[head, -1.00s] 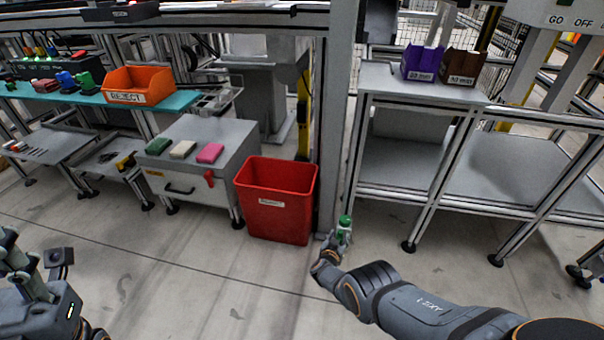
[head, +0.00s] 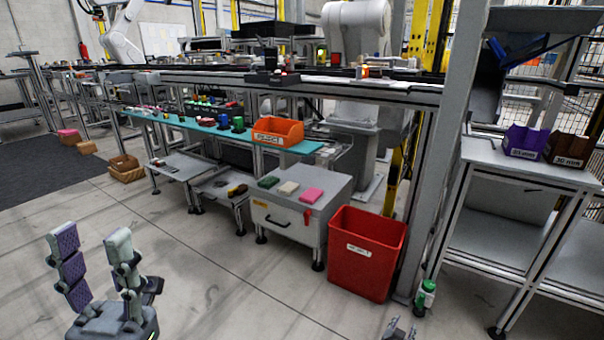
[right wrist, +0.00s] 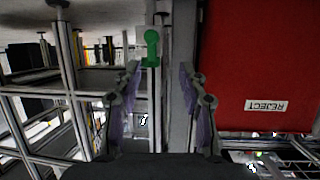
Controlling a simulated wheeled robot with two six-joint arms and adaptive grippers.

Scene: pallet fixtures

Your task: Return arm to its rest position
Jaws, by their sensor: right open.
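My left gripper (head: 92,238) is at the lower left of the head view. Its two fingers point up and stand apart, with nothing between them. My right gripper (head: 401,327) just shows at the bottom edge of the head view. In the right wrist view its fingers (right wrist: 160,82) are spread and empty. Most of my right arm is out of view.
The red reject bin (head: 365,255) stands left of the post (head: 440,150). A grey cabinet (head: 292,215) carries coloured blocks. An orange bin (head: 278,132) sits on the teal shelf. A grey table (head: 500,185) with purple and brown bins stands right. The floor at lower left is clear.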

